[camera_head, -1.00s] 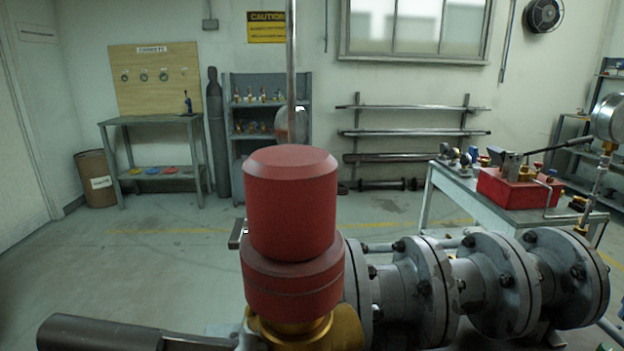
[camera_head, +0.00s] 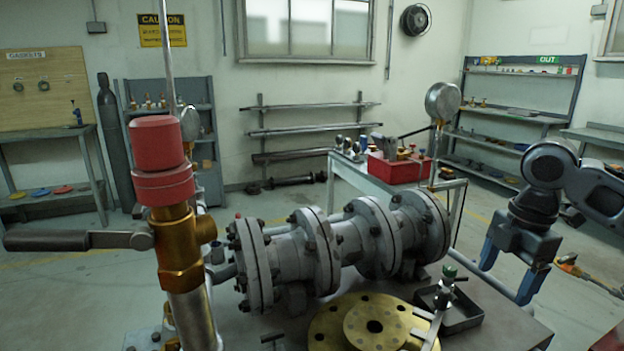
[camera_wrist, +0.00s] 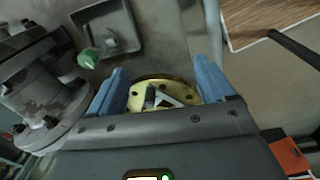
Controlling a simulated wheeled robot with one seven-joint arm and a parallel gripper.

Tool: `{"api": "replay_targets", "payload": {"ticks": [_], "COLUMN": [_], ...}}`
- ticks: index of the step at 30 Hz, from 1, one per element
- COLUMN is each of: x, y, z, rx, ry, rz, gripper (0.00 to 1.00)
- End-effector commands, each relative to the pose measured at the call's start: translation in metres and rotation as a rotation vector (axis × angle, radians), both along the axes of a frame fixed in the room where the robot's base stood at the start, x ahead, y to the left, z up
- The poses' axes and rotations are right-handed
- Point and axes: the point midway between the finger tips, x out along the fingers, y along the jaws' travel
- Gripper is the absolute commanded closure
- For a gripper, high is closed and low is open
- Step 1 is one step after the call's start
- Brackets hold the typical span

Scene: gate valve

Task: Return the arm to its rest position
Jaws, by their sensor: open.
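My arm stands at the right of the head view. My gripper (camera_head: 507,284) points down with its two blue fingers apart and nothing between them. It is right of the grey flanged pipe (camera_head: 335,240), above and beyond the right edge of the grey bench top. In the wrist view, my gripper (camera_wrist: 160,82) also shows open, with a brass flange disc (camera_wrist: 147,103) seen below and between the fingers. No contact with any object shows.
A red-capped brass valve (camera_head: 160,160) with a lever stands at left. A red toolbox (camera_head: 398,168) is on a table behind.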

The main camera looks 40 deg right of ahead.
Motion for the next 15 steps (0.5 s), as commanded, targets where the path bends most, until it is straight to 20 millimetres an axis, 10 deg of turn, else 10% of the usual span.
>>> {"api": "replay_targets", "payload": {"ticks": [15], "x": [0.094], "y": [0.08], "z": [0.003], "rx": [0.138], "ry": [-0.309], "rz": [-0.012], "gripper": [0.18]}}
